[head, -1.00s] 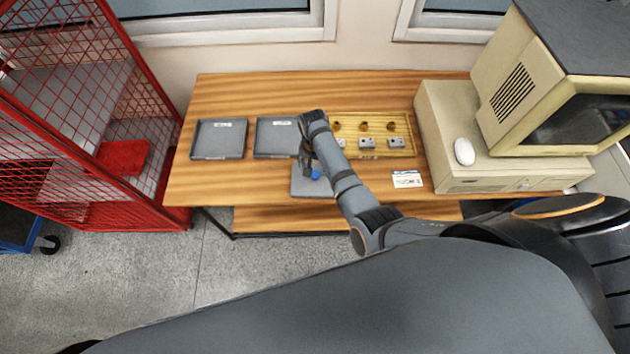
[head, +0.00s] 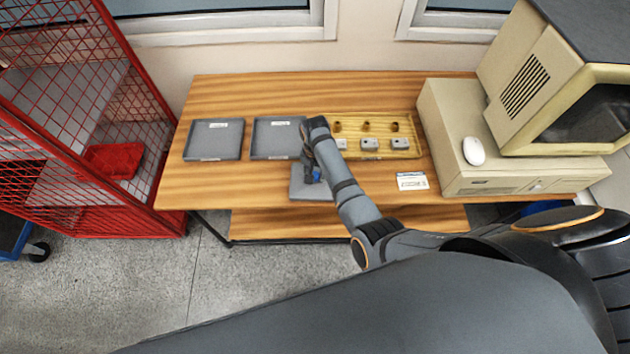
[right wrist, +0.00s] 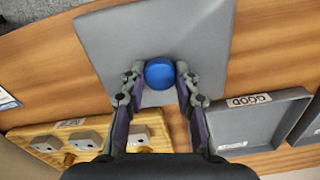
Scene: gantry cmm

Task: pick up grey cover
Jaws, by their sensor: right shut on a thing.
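The grey cover (head: 308,189) is a flat square plate with a blue round knob (right wrist: 159,73) on top. In the head view it is at the front edge of the wooden table, partly hidden by my right arm. In the right wrist view the cover (right wrist: 115,38) fills the top middle. My right gripper (head: 311,173) is above the cover, and in the right wrist view its two fingers (right wrist: 159,76) are shut on the blue knob from both sides. Whether the cover touches the table I cannot tell. My left gripper is not in view.
Two grey trays stand to the left, one (head: 214,156) beside the other (head: 278,152). A wooden rack (head: 405,128) with several grey blocks is behind my right arm. A beige computer (head: 440,120) and a card (head: 412,181) are at right. A red mesh cage (head: 165,215) stands left.

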